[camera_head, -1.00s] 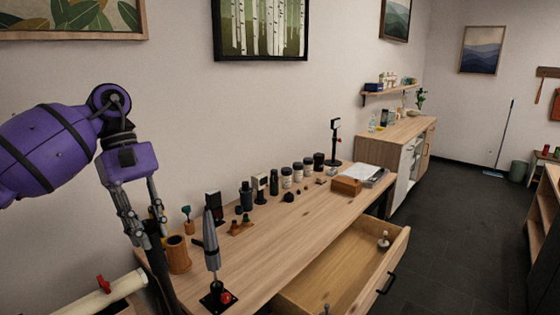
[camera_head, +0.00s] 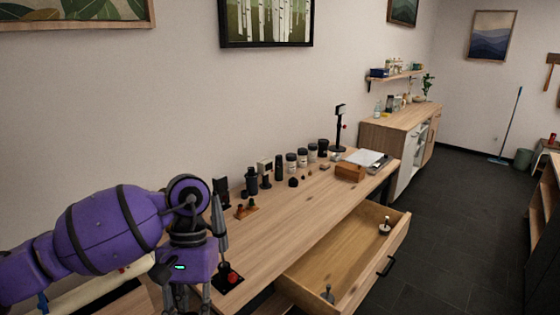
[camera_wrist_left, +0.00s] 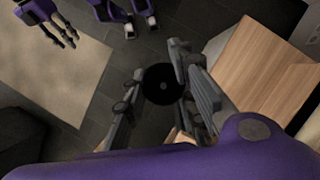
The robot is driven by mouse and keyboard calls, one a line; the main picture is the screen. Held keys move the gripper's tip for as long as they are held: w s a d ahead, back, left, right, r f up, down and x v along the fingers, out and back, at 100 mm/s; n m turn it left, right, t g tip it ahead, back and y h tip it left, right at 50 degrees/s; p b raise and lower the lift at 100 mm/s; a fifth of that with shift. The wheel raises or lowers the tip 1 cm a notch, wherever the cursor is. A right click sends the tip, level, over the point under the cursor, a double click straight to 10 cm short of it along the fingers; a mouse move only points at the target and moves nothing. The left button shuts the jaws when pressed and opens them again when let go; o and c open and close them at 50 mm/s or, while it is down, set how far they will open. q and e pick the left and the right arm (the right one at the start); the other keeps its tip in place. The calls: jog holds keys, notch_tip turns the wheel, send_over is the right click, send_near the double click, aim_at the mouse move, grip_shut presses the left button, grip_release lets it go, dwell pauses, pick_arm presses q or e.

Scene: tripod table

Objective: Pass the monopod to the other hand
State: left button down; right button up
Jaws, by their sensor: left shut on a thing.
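My left gripper (camera_head: 187,299) is low at the bottom edge of the head view, in front of the workbench's left end, with its fingertips cut off. In the left wrist view the left gripper (camera_wrist_left: 158,68) has its fingers on both sides of the monopod (camera_wrist_left: 161,84), which shows end-on as a black disc. The gripper is shut on it. The monopod cannot be made out in the head view. A purple hand with grey fingers, seemingly my right gripper (camera_wrist_left: 52,24), is at the top left of the wrist view, apart from the monopod. Its opening is unclear.
The wooden workbench (camera_head: 285,222) holds several dark bottles and jars along the wall. A grey pointed upright (camera_head: 219,228) on a black base stands close to my left gripper. A drawer (camera_head: 355,265) is pulled open in front. Dark floor is free at the right.

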pick_arm(q)
jog(key=shift+s+f, duration=0.1)
pick_arm(e)
jog(key=shift+w, duration=0.2)
jog(key=shift+o, duration=0.9)
jog(key=shift+s, duration=0.1)
jog(key=w+a+r+n+t+y, duration=0.2)
jog(key=w+a+r+n, duration=1.4)
jog(key=a+r+n, duration=0.15)
jog(key=a+r+n+t+h, duration=0.1)
jog(key=a+r+n+t, duration=0.15)
jog(key=r+n, duration=0.85)
jog(key=a+r+n+t+h, duration=0.1)
jog(key=a+r+n, duration=0.2)
jog(key=r+n, duration=0.8)
pick_arm(q)
jog(key=w+d+r+m+y, duration=0.1)
jog(key=w+d+r+m, duration=0.3)
jog(key=d, duration=0.3)
jog(key=w+d+r+m+t+y, duration=0.1)
jog(key=w+d+r+m, duration=0.3)
jog(key=d+r, duration=0.3)
jog(key=shift+w+y, duration=0.35)
jog(key=shift+y, duration=0.05)
pick_arm(e)
jog(key=w+f+m, duration=0.1)
jog(key=w+m, duration=0.2)
jog(key=w, duration=0.8)
jog(key=shift+d+f, duration=0.15)
jog(key=shift+f, duration=0.05)
